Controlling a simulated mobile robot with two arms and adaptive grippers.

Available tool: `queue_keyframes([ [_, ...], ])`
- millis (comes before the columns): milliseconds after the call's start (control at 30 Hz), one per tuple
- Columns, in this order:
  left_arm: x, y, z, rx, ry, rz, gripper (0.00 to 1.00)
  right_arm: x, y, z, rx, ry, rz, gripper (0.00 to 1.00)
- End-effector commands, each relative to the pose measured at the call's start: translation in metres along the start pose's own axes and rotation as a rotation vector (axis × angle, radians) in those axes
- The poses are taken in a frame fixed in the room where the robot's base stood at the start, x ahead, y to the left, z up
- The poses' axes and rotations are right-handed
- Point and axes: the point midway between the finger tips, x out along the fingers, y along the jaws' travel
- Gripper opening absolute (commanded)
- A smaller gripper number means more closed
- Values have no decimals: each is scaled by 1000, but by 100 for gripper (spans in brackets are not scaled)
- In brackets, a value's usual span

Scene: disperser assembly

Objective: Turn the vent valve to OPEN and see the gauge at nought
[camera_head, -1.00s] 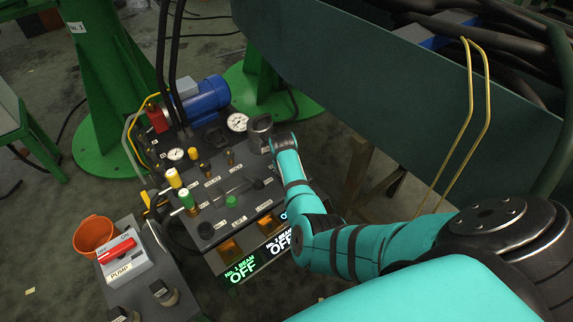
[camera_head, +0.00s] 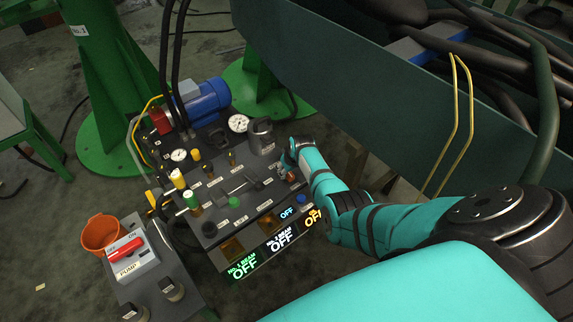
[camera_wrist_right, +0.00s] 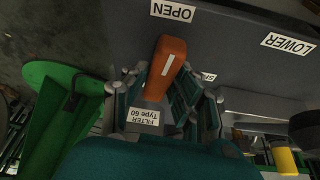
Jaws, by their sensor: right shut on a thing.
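The vent valve's orange handle (camera_wrist_right: 166,68) with a white line shows in the right wrist view. Its upper end lies toward the OPEN label (camera_wrist_right: 172,11); a label starting "SH" (camera_wrist_right: 208,77) is partly hidden at its right. My right gripper (camera_wrist_right: 165,88) is shut on the handle, fingers on both sides. In the head view my right gripper (camera_head: 289,170) is at the right edge of the dark panel (camera_head: 225,210) and mostly covers the handle. A large round gauge (camera_head: 238,123) and a smaller one (camera_head: 178,155) face up; their needles are too small to read. My left gripper is out of view.
A dark cylinder (camera_head: 262,137) stands beside the large gauge. A pump box with a red switch (camera_head: 126,250) and an orange bucket (camera_head: 101,233) are at lower left.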

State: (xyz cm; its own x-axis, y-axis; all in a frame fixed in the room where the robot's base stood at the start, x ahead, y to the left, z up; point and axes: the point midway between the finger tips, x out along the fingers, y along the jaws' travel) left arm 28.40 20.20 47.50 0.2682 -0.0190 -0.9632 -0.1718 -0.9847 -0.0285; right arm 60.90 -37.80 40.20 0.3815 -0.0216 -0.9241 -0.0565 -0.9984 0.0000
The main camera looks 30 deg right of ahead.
Motion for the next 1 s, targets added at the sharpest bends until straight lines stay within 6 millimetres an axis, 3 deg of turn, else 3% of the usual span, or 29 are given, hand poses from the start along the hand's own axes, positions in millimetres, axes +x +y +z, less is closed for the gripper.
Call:
queue_keyframes([
  [333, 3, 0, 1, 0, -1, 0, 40, 0, 2, -1, -121, 1, -47, 0],
  [867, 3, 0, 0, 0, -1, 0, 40, 0, 2, -1, -142, 2, -54, 0],
  [900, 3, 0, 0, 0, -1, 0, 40, 0, 2, -1, -142, 2, -54, 31],
  [1000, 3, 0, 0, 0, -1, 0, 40, 0, 2, -1, -141, 2, -54, 44],
])
